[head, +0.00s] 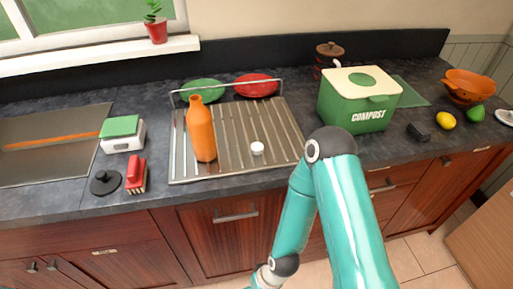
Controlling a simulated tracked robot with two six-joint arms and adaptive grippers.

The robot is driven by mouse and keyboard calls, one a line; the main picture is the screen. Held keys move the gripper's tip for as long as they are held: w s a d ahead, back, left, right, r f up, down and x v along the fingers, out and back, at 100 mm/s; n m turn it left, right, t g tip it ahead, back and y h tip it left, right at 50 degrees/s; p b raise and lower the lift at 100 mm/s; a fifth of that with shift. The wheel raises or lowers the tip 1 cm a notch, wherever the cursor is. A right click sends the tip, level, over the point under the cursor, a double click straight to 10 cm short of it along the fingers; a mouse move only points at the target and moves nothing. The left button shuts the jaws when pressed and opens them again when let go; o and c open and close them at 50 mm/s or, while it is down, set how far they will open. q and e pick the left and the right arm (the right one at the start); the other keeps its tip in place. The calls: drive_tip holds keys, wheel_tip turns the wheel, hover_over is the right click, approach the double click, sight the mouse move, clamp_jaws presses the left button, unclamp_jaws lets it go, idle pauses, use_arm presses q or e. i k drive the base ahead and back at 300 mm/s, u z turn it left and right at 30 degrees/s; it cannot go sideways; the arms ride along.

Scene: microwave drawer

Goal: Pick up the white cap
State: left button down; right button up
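A small white cap (257,148) sits on the ribbed metal draining board, right of the middle and towards its front. An orange bottle (201,132) stands upright to its left on the same draining board (232,118). My teal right arm rises from the bottom right, bends at an elbow just right of the draining board, and runs down to the bottom edge. Its gripper is out of the frame. My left arm and gripper are not in view. Nothing touches the cap.
A green compost bin (358,101) stands right of the draining board. Green (203,90) and red (257,85) plates stand behind it, near a thin metal rail. Left are a red brush (136,174), a black lid-like disc (106,183) and a scale (122,134). Wooden cabinets (230,235) front the counter.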

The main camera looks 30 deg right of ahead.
sight(256, 149)
drive_tip(key=u, duration=0.6)
drive_tip(key=k, duration=1.55)
drive_tip(key=z, duration=0.65)
drive_tip(key=i, duration=1)
drive_tip(key=u, duration=0.05)
